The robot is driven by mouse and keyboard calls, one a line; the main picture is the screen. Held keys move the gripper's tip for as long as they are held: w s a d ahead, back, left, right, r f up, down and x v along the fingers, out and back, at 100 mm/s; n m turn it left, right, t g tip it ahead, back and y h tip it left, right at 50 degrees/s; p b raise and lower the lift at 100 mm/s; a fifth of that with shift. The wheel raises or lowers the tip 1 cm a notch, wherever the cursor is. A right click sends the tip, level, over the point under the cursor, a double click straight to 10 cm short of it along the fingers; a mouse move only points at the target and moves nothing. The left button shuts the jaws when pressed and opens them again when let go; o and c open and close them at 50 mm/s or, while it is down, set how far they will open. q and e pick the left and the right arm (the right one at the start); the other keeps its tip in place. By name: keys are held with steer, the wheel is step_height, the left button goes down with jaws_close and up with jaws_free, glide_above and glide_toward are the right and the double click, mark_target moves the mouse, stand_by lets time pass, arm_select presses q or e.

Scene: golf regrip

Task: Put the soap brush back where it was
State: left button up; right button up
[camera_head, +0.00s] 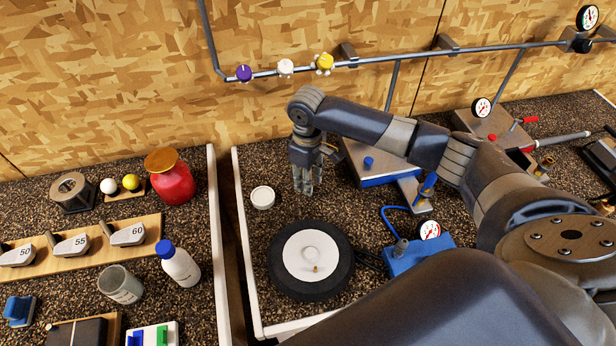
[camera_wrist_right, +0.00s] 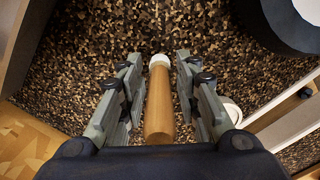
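The soap brush (camera_wrist_right: 160,100), with a tan wooden handle and a white tip, shows in the right wrist view. It lies between the two fingers of my right gripper (camera_wrist_right: 160,75), its white tip pointing away from the camera. Gaps show on both sides of the handle, so the fingers look open around it. In the head view my right gripper (camera_head: 305,178) points down over the dark speckled bench, behind the black tyre and right of the white round dish. The brush cannot be made out there. My left gripper is out of view.
A white round dish (camera_head: 262,197) and a black tyre with white hub (camera_head: 348,268) are close by. A blue-edged device (camera_head: 380,178) stands right of the gripper. A gap separates the benches; a red jar (camera_head: 172,182) and white bottle (camera_head: 182,268) are left.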

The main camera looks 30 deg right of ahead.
step_height(320, 180, up, 12)
steer(key=b, duration=0.3)
steer(key=shift+w+r, duration=0.1)
stand_by(0.3)
steer(key=shift+r, duration=0.1)
stand_by(0.3)
